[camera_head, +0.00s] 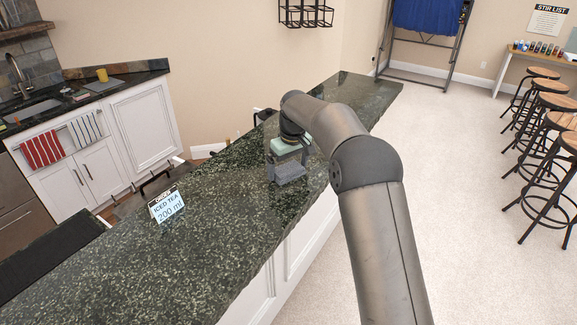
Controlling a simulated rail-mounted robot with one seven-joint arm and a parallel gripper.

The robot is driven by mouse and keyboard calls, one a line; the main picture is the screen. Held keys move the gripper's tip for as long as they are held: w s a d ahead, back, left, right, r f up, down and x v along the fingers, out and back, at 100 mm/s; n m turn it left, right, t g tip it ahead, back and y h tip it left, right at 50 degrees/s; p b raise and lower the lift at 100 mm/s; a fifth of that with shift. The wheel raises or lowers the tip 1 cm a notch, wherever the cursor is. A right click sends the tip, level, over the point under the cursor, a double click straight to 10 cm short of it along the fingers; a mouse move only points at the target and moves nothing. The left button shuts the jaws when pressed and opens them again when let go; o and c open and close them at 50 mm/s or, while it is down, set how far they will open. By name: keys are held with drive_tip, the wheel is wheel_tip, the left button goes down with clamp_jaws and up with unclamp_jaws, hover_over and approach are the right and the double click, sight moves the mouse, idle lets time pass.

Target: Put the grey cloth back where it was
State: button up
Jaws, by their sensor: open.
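My gripper (288,172) is over the dark green stone counter (230,225), pointing down with its jaws low, close to the counter top. It is open. A grey-blue shape shows at the jaws, and I cannot tell whether any of it is the grey cloth or only the gripper itself. I cannot make out a grey cloth for sure elsewhere in this view. My arm and gripper hide part of the counter behind and beneath them.
An order card (166,205) reading "ICED TEA 200 ml" stands left of my gripper. Stools (548,120) stand at right. The counter's near part is clear.

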sight(292, 172)
wheel_tip(292, 172, up, 12)
drive_tip(key=s+d+b, duration=0.1)
drive_tip(key=shift+s, duration=0.25)
drive_tip(key=s+d+f+m, duration=0.15)
drive_tip(key=s+d, duration=0.35)
drive_tip(key=s, duration=0.5)
drive_tip(key=s+d+m+h, duration=0.1)
drive_tip(key=s+d+m, duration=0.1)
drive_tip(key=s+d, duration=0.6)
drive_tip(key=s+d+f+m, duration=0.1)
drive_tip(key=s+d+m, duration=0.15)
drive_tip(key=s, duration=0.85)
drive_tip(key=s+d+f+m, duration=0.1)
drive_tip(key=s+f, duration=0.2)
drive_tip(key=s, duration=0.3)
drive_tip(key=s+d+f+m, duration=0.1)
drive_tip(key=s+d+f, duration=0.1)
drive_tip(key=s+f, duration=0.2)
drive_tip(key=s, duration=0.3)
drive_tip(key=shift+d+f, duration=0.2)
drive_tip(key=shift+d, duration=0.05)
